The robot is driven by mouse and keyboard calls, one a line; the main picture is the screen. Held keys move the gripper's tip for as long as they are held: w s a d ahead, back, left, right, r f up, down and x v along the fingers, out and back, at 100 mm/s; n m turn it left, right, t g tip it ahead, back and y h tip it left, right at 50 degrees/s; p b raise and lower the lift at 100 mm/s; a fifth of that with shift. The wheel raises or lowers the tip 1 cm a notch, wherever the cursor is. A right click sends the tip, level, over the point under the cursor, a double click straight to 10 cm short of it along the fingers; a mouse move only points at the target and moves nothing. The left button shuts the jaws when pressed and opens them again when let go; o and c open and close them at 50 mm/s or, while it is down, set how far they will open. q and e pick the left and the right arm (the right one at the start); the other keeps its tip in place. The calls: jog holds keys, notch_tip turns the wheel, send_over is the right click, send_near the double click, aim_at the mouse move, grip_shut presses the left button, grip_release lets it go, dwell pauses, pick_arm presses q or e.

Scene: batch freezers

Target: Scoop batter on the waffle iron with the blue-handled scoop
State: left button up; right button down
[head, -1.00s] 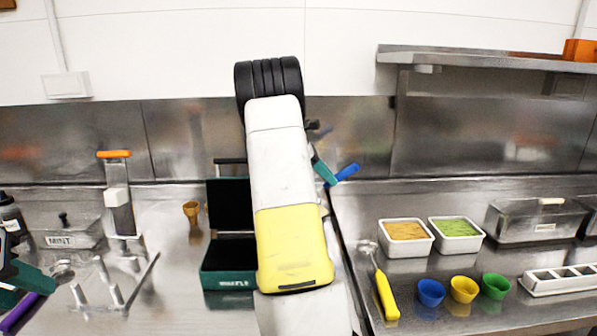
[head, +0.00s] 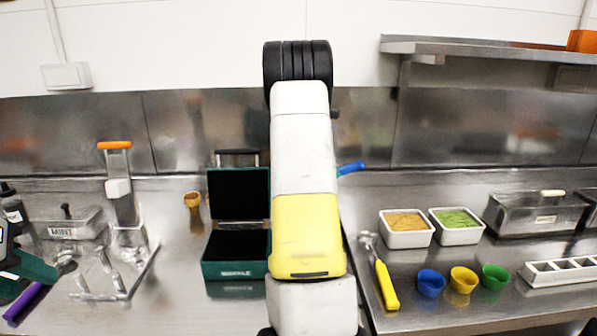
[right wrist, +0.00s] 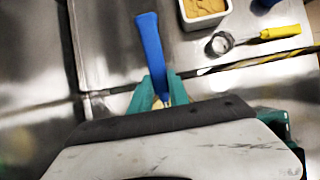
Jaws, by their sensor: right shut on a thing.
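The waffle iron (head: 236,270) is a dark green box with a "WAFFLE" label, its lid raised and its black inside showing. The blue-handled scoop (head: 351,168) shows only its handle past my right arm in the head view. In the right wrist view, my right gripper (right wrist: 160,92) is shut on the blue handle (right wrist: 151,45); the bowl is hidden. A white tub of tan batter (head: 406,238) stands right of my arm and also shows in the right wrist view (right wrist: 203,18). My left gripper (head: 28,268) is at the left edge by a purple handle, its jaws unclear.
A tub of green stuff (head: 457,235) stands beside the tan one. A yellow-handled scoop (head: 386,285) lies in front, near blue (head: 430,283), yellow (head: 463,280) and green (head: 495,278) cups. A clear stand (head: 110,275) and mint container (head: 70,225) are at left.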

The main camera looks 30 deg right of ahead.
aim_at(345, 167)
jog(key=shift+s+d+r, duration=0.1)
jog(key=shift+d+r, duration=0.1)
jog(key=shift+r, duration=1.05)
jog(key=shift+s+d+t+y, duration=0.4)
jog(key=shift+d+y, duration=0.25)
jog(key=shift+y, duration=0.05)
jog(key=shift+s+d+t+y, duration=0.35)
jog(key=shift+d+t+y, duration=0.3)
jog(key=shift+y, duration=0.35)
jog(key=shift+f, duration=0.1)
